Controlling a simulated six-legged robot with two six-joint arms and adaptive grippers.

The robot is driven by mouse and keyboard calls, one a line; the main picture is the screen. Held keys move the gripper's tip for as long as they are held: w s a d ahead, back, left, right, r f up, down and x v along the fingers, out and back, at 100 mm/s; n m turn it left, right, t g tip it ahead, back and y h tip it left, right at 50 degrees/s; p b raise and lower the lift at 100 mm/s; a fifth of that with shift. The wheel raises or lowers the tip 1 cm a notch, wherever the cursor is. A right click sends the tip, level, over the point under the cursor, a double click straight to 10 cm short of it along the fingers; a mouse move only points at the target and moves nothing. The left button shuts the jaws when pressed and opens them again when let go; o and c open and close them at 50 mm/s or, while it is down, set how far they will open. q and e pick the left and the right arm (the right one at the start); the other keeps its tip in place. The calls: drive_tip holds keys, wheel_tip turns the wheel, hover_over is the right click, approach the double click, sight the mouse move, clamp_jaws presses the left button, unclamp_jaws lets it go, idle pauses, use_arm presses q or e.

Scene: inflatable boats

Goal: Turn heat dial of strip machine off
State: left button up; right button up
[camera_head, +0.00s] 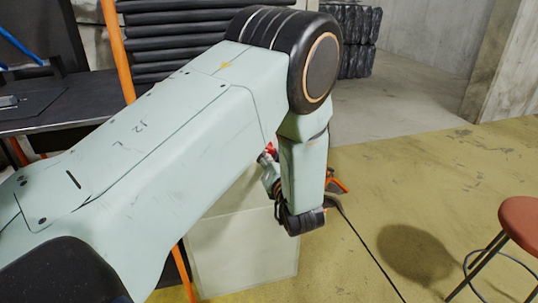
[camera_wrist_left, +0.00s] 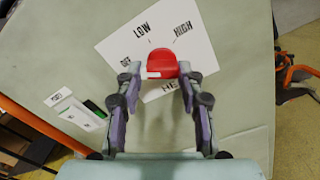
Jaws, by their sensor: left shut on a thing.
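The strip machine is a pale box (camera_head: 240,255) below my left arm in the head view. Its pale top panel (camera_wrist_left: 235,85) fills most of the left wrist view. A red heat dial (camera_wrist_left: 162,60) sits on a white plate (camera_wrist_left: 110,45) printed OFF, LOW and HIGH, with a partly hidden word below. A white mark shows on the dial's lower left edge. My left gripper (camera_wrist_left: 162,73) is shut on the dial, one finger on each side. In the head view my arm hides most of the dial and gripper. My right gripper is not in view.
An orange-and-black object (camera_wrist_left: 295,78) lies right of the machine. A red-topped stool (camera_head: 522,220) stands at the right. A dark table (camera_head: 70,108) is at the left. Yellow floor is open between machine and stool.

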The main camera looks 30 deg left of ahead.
use_arm(q)
drive_tip(key=shift+s+f, duration=0.15)
drive_tip(key=shift+f, duration=0.05)
drive_tip(key=o, duration=1.2)
drive_tip(key=shift+r, duration=0.1)
drive_tip(key=shift+c, duration=0.2)
wheel_tip(320, 180, up, 10)
